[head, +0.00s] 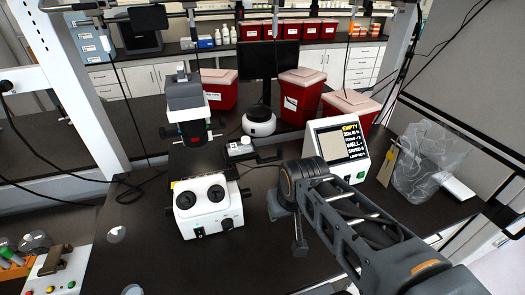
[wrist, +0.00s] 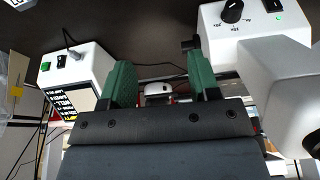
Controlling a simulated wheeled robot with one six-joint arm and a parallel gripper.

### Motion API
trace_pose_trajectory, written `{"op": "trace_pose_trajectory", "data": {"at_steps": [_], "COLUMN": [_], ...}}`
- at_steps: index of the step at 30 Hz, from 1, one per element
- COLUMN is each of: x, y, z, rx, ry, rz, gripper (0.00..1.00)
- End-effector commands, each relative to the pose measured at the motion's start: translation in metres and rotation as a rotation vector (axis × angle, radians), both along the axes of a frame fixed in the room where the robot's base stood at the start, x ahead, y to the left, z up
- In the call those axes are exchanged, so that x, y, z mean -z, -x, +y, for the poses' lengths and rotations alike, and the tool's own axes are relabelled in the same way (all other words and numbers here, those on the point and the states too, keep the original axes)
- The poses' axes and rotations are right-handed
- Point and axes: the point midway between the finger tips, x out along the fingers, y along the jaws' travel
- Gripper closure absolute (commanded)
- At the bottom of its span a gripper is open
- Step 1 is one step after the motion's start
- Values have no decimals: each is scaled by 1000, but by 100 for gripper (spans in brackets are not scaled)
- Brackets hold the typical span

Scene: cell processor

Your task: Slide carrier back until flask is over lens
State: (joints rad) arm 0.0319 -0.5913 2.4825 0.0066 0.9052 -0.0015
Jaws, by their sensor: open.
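The white microscope base (head: 208,212) with two dark eyepieces stands left of my arm in the head view, below a dark upright column (head: 186,100). A small white piece (head: 238,147) sits on the dark stage area behind the base; I cannot tell whether it is the flask or part of the carrier. The lens is not distinguishable. In the wrist view, my gripper (wrist: 160,64) has two green fingers spread apart. A small white object (wrist: 158,90) shows beyond the gap, not gripped. My fingers are hidden in the head view.
A white display box (head: 338,150) stands close to the right of my wrist; it also shows in the wrist view (wrist: 75,78). Behind are a round white device (head: 259,122), a monitor (head: 268,62) and red bins (head: 302,92). The front-left bench is mostly clear.

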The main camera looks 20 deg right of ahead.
Motion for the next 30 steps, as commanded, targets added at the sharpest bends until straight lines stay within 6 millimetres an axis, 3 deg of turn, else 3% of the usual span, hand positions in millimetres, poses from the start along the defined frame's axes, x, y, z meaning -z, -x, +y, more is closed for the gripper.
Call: {"op": "trace_pose_trajectory", "data": {"at_steps": [8,12,18,24,27,30], "x": [-21,-36,-56,-90,-118,-123], "y": [-104,-162,-223,-250,-246,-239], "z": [-30,-49,-74,-85,-84,-82], "rx": [157,347,659,954,1086,1186], "ry": [-31,-75,-137,-190,-217,-222], "rz": [115,177,242,262,252,279], "gripper": [53,53,53,53,53,53]}}
